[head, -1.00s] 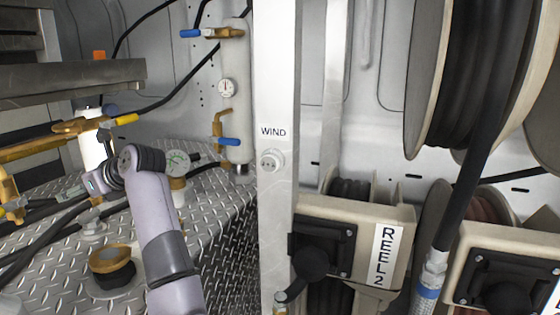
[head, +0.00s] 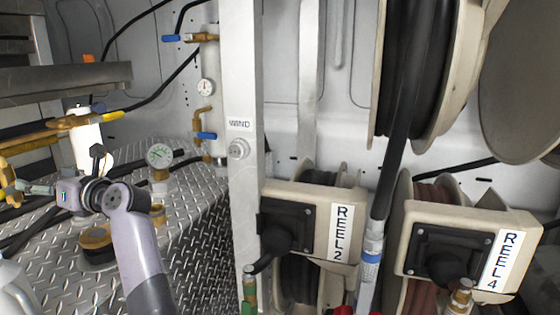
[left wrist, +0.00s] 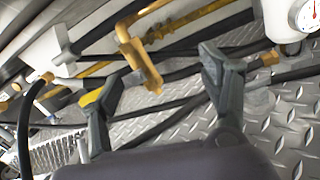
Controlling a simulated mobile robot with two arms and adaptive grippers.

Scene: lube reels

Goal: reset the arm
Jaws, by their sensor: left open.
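My left arm comes up from the bottom left of the head view. Its gripper (head: 45,191) points left, over the diamond-plate deck. In the left wrist view the two fingers of this gripper (left wrist: 165,95) stand wide apart with nothing between them. Behind them are black hoses (left wrist: 160,118) and a brass fitting (left wrist: 140,62); I cannot tell how close these are to the fingers. My right gripper is not in view.
A pressure gauge (head: 160,156) stands right of my left wrist, and a brass-ringed cap (head: 96,240) sits below it. A white post (head: 243,210) marked WIND rises mid-view. The REEL 2 box (head: 312,225) and REEL 4 box (head: 470,248) are to the right.

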